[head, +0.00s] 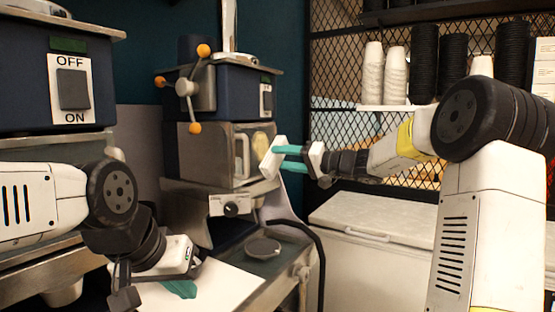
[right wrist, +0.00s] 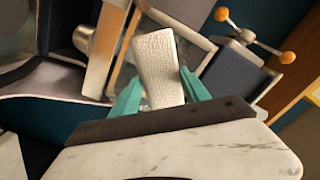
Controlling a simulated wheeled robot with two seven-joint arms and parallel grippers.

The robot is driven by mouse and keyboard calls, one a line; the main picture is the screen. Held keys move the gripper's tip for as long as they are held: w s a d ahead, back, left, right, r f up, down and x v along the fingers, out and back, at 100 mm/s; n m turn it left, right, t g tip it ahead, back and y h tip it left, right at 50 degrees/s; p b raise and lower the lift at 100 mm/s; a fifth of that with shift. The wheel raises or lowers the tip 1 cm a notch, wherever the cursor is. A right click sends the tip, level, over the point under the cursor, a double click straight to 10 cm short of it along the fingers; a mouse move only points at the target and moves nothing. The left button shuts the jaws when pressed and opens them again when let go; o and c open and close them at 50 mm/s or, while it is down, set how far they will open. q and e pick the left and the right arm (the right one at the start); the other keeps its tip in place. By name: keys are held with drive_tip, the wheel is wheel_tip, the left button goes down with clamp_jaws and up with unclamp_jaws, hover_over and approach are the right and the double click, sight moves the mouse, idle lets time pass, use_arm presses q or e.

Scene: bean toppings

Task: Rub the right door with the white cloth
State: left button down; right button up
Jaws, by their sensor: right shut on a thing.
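The white cloth (head: 273,161) is a small pale pad at the fingertips of my right gripper (head: 281,157). In the right wrist view the cloth (right wrist: 158,62) shows a woven texture and sits between the two teal fingers. My right gripper is shut on it beside a boxy metal machine front. The right-hand face of that front has a pale upright handle (head: 243,157) and looks like the right door; whether the cloth touches it I cannot tell. My left gripper (head: 180,289) hangs low over a white surface; its finger gap is hidden.
A blue machine with an OFF/ON switch (head: 73,89) stands at the left. Orange knobs (head: 195,128) stick out above the metal front. A black hose (head: 318,250) curves below my right gripper.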

drive_tip(key=shift+x, duration=1.55)
drive_tip(key=shift+w+a, duration=0.2)
drive_tip(key=shift+a, duration=0.1)
drive_tip(key=shift+c, duration=0.4)
drive_tip(key=shift+w+a, duration=0.2)
drive_tip(key=shift+a, duration=0.05)
drive_tip(key=c, duration=0.3)
drive_tip(key=shift+w+a, duration=0.35)
drive_tip(key=shift+a, duration=0.15)
clamp_jaws()
drive_tip(key=shift+a, duration=0.2)
